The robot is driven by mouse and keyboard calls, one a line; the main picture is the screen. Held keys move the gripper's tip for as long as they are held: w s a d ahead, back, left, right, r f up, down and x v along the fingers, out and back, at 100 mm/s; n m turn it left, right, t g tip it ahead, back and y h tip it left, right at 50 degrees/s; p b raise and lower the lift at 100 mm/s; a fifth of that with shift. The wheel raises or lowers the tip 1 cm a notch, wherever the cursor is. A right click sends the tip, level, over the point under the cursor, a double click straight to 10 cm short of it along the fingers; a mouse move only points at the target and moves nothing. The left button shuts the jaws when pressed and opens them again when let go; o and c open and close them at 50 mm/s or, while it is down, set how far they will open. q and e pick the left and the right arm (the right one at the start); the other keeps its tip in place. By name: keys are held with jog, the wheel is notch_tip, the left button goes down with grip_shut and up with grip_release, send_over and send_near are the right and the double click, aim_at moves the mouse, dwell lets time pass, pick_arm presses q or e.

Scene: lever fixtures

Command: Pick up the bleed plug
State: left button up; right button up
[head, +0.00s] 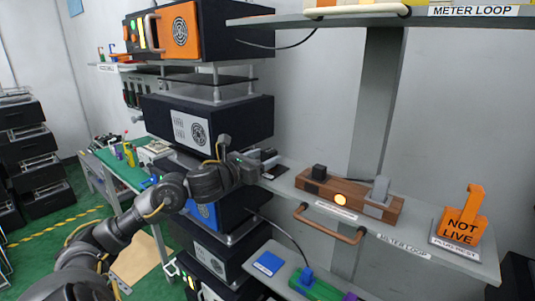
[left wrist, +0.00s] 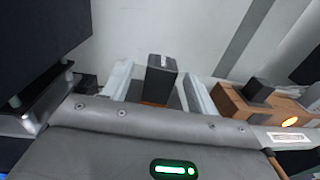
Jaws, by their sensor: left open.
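My left gripper (head: 268,164) is open at the left end of the grey shelf in the head view. In the left wrist view a small dark block (left wrist: 161,76) with a brown-orange lower edge stands between the two pale fingers, with gaps visible at its sides. It looks upright and not gripped. It may be the bleed plug; no readable label confirms this. In the head view it is mostly hidden by the gripper. My right gripper is not in view.
A wooden fixture (head: 351,200) with a black knob, a lit orange lamp and a grey lever sits right of the gripper. A copper-coloured handle (head: 330,229) juts out below it. An orange "NOT LIVE" sign (head: 463,215) stands farther right. A dark equipment rack (head: 212,115) rises close behind the arm.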

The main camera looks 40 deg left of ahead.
pick_arm(q)
jog(key=shift+w+r+p, duration=0.15)
jog(key=shift+w+p, duration=0.25)
jog(key=shift+w, duration=0.7)
jog(key=shift+w+d, duration=0.1)
jog(key=shift+w, duration=0.15)
jog(key=shift+s, duration=0.1)
jog(key=shift+c, duration=0.6)
jog(key=c, duration=0.9)
jog(key=shift+c, duration=0.3)
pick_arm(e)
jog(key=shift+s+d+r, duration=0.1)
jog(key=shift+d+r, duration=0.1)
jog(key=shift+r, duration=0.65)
